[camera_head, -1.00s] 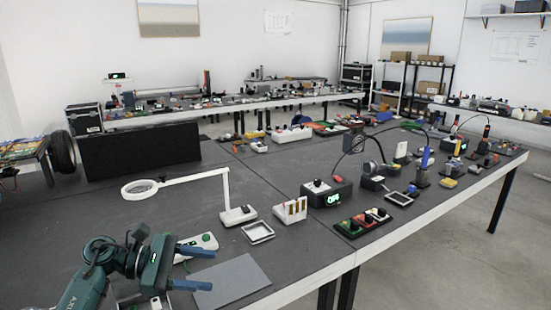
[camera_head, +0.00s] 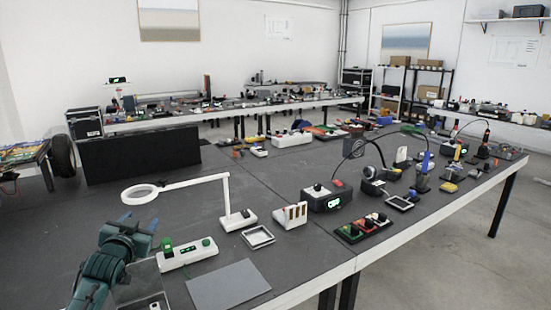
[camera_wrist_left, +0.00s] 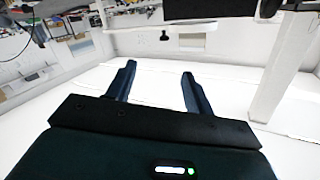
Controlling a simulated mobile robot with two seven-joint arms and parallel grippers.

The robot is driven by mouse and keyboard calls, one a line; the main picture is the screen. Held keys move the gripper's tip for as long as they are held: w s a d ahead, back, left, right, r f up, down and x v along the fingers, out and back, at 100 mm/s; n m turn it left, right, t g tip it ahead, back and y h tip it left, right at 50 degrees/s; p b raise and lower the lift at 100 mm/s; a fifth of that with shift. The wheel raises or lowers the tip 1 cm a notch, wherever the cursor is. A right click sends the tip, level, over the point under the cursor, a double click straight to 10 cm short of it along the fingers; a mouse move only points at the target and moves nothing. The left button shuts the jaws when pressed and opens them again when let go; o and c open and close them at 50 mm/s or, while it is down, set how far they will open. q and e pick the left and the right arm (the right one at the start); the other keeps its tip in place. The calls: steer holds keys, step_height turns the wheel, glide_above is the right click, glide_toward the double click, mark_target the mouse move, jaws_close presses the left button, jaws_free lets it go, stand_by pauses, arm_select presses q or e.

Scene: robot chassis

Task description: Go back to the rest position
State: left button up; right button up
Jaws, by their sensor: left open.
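My left gripper (camera_head: 140,228) is at the lower left of the head view, above the dark table (camera_head: 320,250), with its blue fingers pointing away toward the back. In the left wrist view the two fingers (camera_wrist_left: 157,85) are spread apart with nothing between them. The gripper is open and empty. It is left of a white power strip (camera_head: 188,254) with green parts and below the ring of a white magnifier lamp (camera_head: 140,194). My right gripper does not show in either view.
A grey mat (camera_head: 228,287) lies at the front edge. A small white frame (camera_head: 258,237), a white holder (camera_head: 291,215) and a black box with a green display (camera_head: 327,197) stand to the right. A black panel (camera_head: 140,155) stands behind. The table between lamp and panel is clear.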

arm_select(q)
steer(key=s+d+f+m+g+h, duration=0.1)
steer(key=s+d+f+g+h, duration=0.1)
steer(key=s+d+f, duration=0.5)
steer(key=s+d+f+g+h, duration=0.1)
steer(key=s+d+f, duration=0.3)
steer(key=s+f, duration=0.55)
steer(key=s+d+f+g, duration=0.1)
steer(key=s+d+f, duration=0.1)
steer(key=s, duration=0.5)
steer(key=s+d+f+g+h, duration=0.1)
steer(key=s+d+f, duration=0.2)
steer(key=s, duration=0.4)
steer(key=s+d+f+g+h, duration=0.1)
steer(key=s+d+f, duration=0.2)
steer(key=s, duration=0.5)
steer(key=shift+d+n, duration=0.3)
steer(key=shift+d, duration=0.45)
